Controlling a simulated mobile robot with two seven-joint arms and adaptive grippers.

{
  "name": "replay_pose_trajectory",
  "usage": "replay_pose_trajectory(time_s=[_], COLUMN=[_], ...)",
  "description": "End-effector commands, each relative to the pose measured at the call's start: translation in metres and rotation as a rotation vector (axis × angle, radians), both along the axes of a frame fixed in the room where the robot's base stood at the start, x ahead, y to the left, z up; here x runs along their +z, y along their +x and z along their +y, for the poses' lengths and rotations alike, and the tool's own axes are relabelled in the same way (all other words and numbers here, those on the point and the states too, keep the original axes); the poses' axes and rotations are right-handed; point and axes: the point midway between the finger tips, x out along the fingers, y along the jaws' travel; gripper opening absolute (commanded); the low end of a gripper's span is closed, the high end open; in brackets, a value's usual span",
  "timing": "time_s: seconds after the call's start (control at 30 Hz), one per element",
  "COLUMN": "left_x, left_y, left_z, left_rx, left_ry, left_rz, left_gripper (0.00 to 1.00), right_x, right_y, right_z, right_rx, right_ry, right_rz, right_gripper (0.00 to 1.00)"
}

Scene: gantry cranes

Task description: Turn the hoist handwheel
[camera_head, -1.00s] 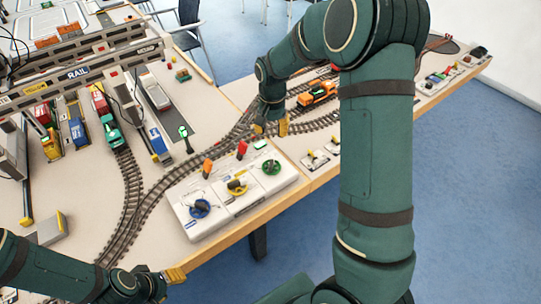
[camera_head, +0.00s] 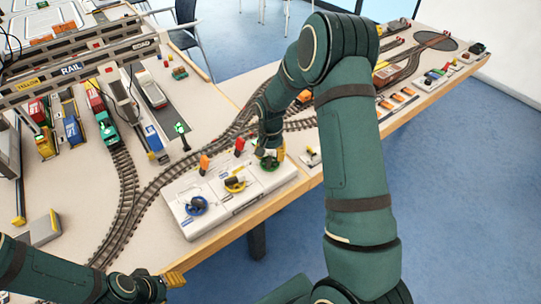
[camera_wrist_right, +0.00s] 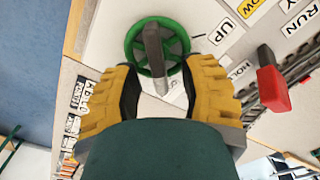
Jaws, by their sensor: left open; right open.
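The green handwheel (camera_head: 268,165) sits at the right end of the white control box on the table. In the right wrist view the green handwheel (camera_wrist_right: 130,42) has a grey crank handle (camera_wrist_right: 155,50) standing up across it, with an "UP" label and a partly hidden "HOI…" label beside it. My right gripper (camera_wrist_right: 162,72) is open, its yellow fingers either side of the handle near the wheel's rim; I cannot tell whether they touch. In the head view my right gripper (camera_head: 277,153) partly covers the wheel. My left gripper (camera_head: 175,278) is open and empty by the table's front edge.
The control box (camera_head: 216,215) also carries a blue wheel (camera_head: 196,206), a yellow wheel (camera_head: 235,184), an orange lever (camera_head: 204,164) and a red lever (camera_head: 239,146). Train tracks (camera_head: 125,205) run behind it. The gantry crane (camera_head: 75,68) stands at the upper left.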

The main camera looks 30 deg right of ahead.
Motion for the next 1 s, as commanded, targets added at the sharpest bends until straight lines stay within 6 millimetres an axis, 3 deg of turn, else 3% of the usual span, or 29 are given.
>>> replay_pose_trajectory(time_s=[0.3, 0.33, 0.43, 0.47, 1.0], left_x=[-0.0002, -0.0002, -0.0002, -0.0002, -0.0003], left_y=[0.0004, 0.0004, 0.0004, 0.0004, 0.0003], left_z=[0.0001, 0.0001, 0.0001, 0.0001, 0.0000], left_rx=[0.000, 0.000, 0.000, 0.000, 0.000], left_ry=[0.000, 0.000, 0.000, 0.000, 0.000], left_rz=[-0.001, -0.001, -0.001, -0.001, -0.001], left_gripper=[0.47, 0.47, 0.47, 0.47, 0.47], right_x=[-0.0020, -0.0019, -0.0019, -0.0019, -0.0026], right_y=[0.0001, 0.0001, 0.0001, 0.0001, 0.0007], right_z=[-0.0002, -0.0002, -0.0002, -0.0002, 0.0010], right_rx=[0.000, 0.000, 0.000, 0.000, 0.097], right_ry=[0.000, 0.000, 0.000, 0.000, 0.000], right_rz=[0.000, 0.000, 0.000, 0.000, 0.001], right_gripper=[0.41, 0.37, 0.02, 0.00, 0.00])
